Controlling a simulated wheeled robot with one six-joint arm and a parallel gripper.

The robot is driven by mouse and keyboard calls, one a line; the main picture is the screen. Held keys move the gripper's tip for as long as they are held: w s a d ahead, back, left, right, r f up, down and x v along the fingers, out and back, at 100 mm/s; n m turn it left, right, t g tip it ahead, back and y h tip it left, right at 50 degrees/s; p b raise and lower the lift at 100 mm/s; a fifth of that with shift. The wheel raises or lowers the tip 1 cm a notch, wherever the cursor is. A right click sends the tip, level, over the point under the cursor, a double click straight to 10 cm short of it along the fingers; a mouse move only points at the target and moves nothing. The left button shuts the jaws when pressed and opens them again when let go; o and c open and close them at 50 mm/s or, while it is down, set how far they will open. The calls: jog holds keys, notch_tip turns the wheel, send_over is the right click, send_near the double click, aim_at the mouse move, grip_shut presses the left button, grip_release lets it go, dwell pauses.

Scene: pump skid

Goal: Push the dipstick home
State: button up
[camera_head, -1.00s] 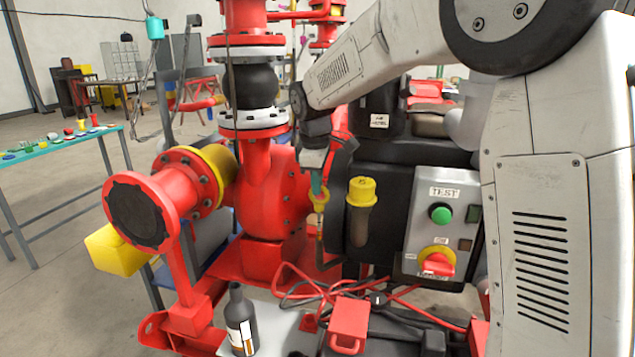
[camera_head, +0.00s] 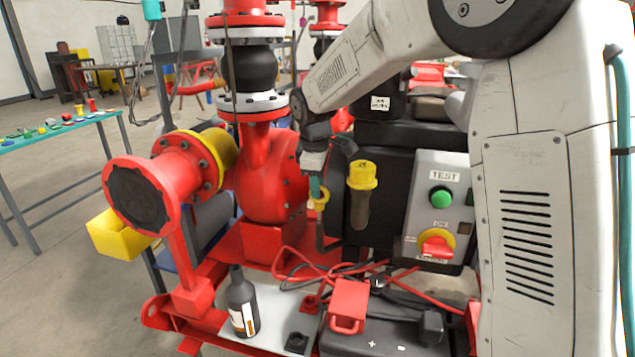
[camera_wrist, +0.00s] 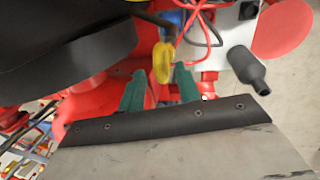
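The dipstick has a yellow loop handle (camera_head: 320,199) and stands upright on the pump's near side, between the red casing and the black housing. A dark stem or tube runs down below the handle. My gripper (camera_head: 316,187) is directly above it, pointing down.
A yellow-capped amber cup (camera_head: 362,176) stands just right of the dipstick. The grey control box (camera_head: 440,205) is farther right. A dark bottle (camera_head: 242,303) and a red padlock-like block (camera_head: 348,304) are in front. Red and black cables (camera_head: 300,265) lie below.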

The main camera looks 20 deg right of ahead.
notch_tip(320, 180, up, 8)
jog(key=s, duration=0.1)
jog(key=shift+s+a+f, duration=0.15)
jog(key=shift+a, duration=0.25)
jog(key=w+a+f+g+h, duration=0.1)
jog(key=w+a+f+h, duration=0.15)
jog(key=a, duration=0.25)
jog(key=shift+g+h, duration=0.65)
jog(key=shift+g, duration=0.05)
jog(key=d+f, duration=0.2)
jog(key=s+d+f, duration=0.1)
jog(key=d+f, duration=0.1)
jog(key=shift+d+f, duration=0.2)
jog(key=shift+d, duration=0.2)
jog(key=shift+d+f, duration=0.2)
jog(key=shift+f, duration=0.25)
